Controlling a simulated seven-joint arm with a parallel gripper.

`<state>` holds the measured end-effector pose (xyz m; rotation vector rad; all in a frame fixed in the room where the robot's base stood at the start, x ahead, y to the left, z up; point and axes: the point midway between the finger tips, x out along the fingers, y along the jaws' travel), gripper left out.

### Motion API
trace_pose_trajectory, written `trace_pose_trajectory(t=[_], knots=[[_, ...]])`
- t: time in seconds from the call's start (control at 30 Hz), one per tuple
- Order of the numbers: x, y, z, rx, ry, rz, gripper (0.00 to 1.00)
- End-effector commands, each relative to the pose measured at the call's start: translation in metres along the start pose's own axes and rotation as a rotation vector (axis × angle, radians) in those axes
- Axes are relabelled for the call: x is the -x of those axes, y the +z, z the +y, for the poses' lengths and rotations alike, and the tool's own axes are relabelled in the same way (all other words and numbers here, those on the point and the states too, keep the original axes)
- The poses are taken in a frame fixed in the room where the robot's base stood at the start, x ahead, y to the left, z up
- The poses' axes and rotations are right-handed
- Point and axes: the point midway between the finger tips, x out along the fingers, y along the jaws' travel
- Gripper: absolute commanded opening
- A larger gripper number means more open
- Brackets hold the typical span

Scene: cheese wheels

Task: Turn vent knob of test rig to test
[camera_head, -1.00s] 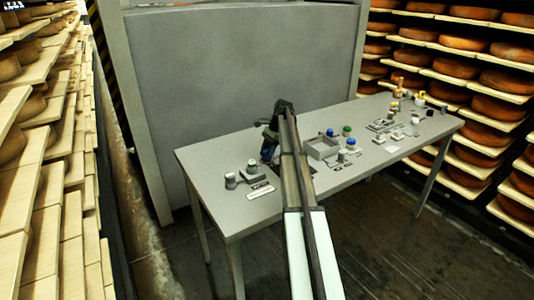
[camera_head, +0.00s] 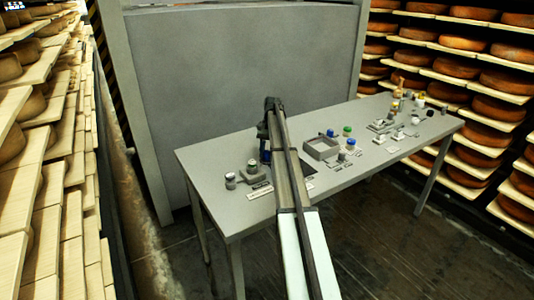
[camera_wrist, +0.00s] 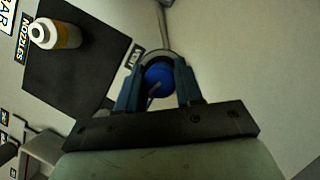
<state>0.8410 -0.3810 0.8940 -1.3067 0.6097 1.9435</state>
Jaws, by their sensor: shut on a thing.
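In the wrist view, a round blue knob (camera_wrist: 158,79) with a pale pointer line sits between the two blue fingers of my gripper (camera_wrist: 157,70). The gripper is shut on the knob, one finger on each side. A grey ring-shaped part shows just beyond the knob. A small label (camera_wrist: 133,54) lies beside it; its text is hard to read. In the head view, my gripper (camera_head: 265,143) is low over the left half of the grey table (camera_head: 215,158). My arm hides most of the test rig and the knob there.
A dark mat (camera_wrist: 75,75) labelled nozzles holds a white and yellow bottle (camera_wrist: 55,34) in the wrist view. Small devices stand left of my arm. A grey tray (camera_head: 321,154) and several small parts stand to the right. A grey panel (camera_head: 240,60) rises behind the table.

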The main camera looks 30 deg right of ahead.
Motion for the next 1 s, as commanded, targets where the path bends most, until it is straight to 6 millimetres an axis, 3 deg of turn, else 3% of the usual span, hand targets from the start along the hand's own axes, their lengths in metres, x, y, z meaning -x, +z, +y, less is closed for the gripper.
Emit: trace_pose_trajectory(t=[0.6,0.63,0.87,1.0], knots=[[-0.0019,-0.0022,0.0002,0.034,0.013,0.007,0.05],[-0.0020,-0.0023,0.0002,0.034,0.013,0.007,0.39],[-0.0013,-0.0014,0.0000,0.034,0.013,0.005,0.60],[-0.0011,-0.0010,-0.0001,0.034,0.013,0.005,0.61]])
